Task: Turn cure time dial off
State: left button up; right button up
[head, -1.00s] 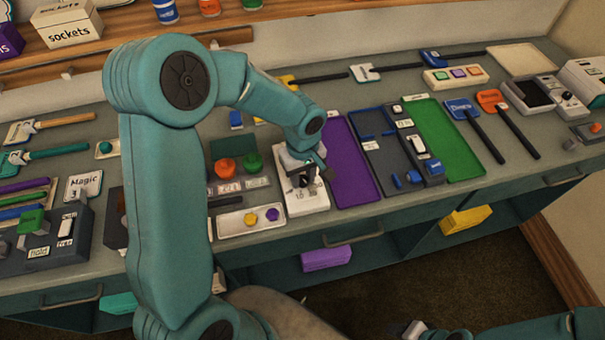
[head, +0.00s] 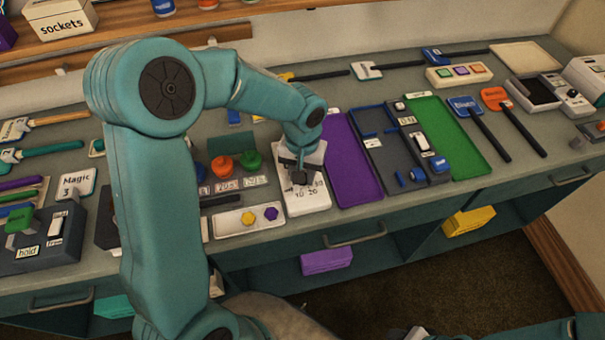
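The cure time dial (head: 299,178) is a dark knob on a white panel (head: 310,199) printed with numbers such as 10 and 20. The panel lies on the workbench between a pale tray and a purple tray. My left gripper (head: 300,164) is over the upper part of the panel, pointing down, right at the dial. Its fingers are small and dark here, and I cannot tell whether they touch the dial or how far apart they are. The gripper hides the panel's upper part. My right gripper (head: 416,333) shows only partly at the bottom edge, away from the bench.
The purple tray (head: 350,172) is close on the panel's right. A pale tray (head: 229,224) with a yellow and a purple piece is on its left. Red (head: 222,167) and green (head: 251,160) knobs stand behind that tray. A drawer handle (head: 355,235) is below the bench edge.

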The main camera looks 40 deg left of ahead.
pick_arm(q)
jog(key=m, duration=0.6)
jog(key=shift+r+b, duration=0.1)
jog(key=shift+b, duration=0.25)
jog(key=m, duration=0.6)
jog(key=shift+w, duration=0.1)
jog(key=o, duration=1.1)
jog(key=shift+c, duration=0.2)
notch_tip(320, 180, up, 16)
jog(key=shift+r, duration=0.15)
jog(key=shift+s, duration=0.2)
